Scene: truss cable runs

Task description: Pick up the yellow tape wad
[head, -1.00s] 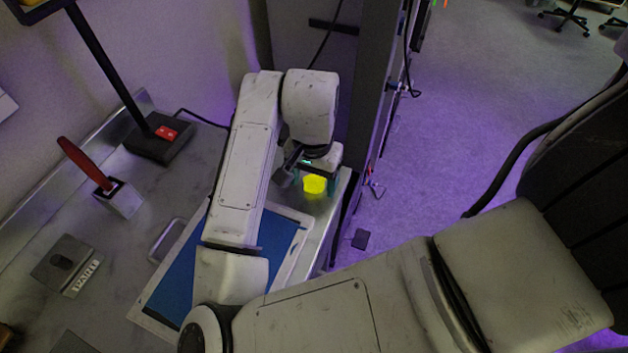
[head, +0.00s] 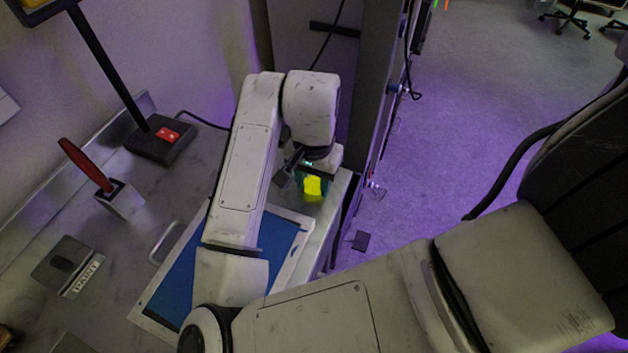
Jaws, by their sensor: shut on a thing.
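The yellow tape wad (head: 313,187) is a small bright yellow lump at the far right corner of the metal worktop. My gripper (head: 314,182) points down over that corner, with teal fingers on either side of the wad. It is shut on the wad. My gripper's body hides the wad's upper part, and I cannot tell whether the wad touches the worktop.
A blue mat in a white frame (head: 180,275) lies under my arm. A dark rack (head: 372,110) rises close behind my gripper.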

